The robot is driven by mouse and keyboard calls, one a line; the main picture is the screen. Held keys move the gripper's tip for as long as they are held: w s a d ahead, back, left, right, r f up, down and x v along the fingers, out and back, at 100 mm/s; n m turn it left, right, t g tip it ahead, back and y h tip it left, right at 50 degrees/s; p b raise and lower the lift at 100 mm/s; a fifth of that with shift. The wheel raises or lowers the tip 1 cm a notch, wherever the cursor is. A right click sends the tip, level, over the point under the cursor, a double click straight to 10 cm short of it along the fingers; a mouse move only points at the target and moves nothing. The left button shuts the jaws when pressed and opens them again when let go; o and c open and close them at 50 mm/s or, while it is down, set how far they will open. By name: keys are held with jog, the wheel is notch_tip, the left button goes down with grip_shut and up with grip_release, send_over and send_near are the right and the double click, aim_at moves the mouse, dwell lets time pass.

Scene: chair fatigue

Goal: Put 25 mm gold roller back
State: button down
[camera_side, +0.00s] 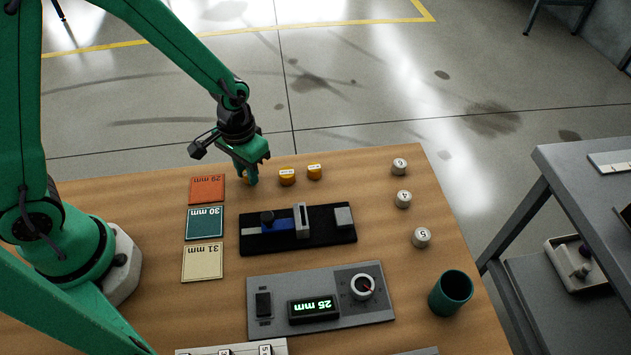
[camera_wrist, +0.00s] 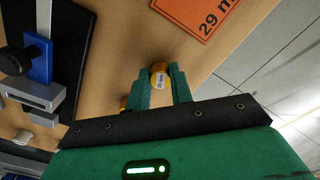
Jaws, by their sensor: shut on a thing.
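My green gripper (camera_side: 252,179) is low at the far edge of the wooden table, right of the orange 29 mm card (camera_side: 207,190). It is shut on a gold roller with a white label (camera_wrist: 160,80), held between the fingertips in the wrist view. In the side view the fingers hide nearly all of this roller. I cannot tell whether it touches the table. Two other gold rollers stand to the right, one nearer (camera_side: 287,178) and one farther (camera_side: 314,172). Part of another gold roller (camera_wrist: 124,103) shows beside the left finger in the wrist view.
A black fixture (camera_side: 335,236) with a blue slide lies in front of the gripper. The grey panel's display (camera_side: 313,309) reads 25 mm. Teal (camera_side: 204,222) and cream (camera_side: 202,262) cards lie left. Numbered white cylinders (camera_side: 403,199) and a green cup (camera_side: 451,292) stand right.

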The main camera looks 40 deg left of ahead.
jog(key=shift+f, duration=0.15)
jog(key=c, duration=1.2)
grip_release()
jog(key=shift+c, duration=0.2)
notch_tip(320, 180, up, 12)
jog(key=shift+r, duration=0.2)
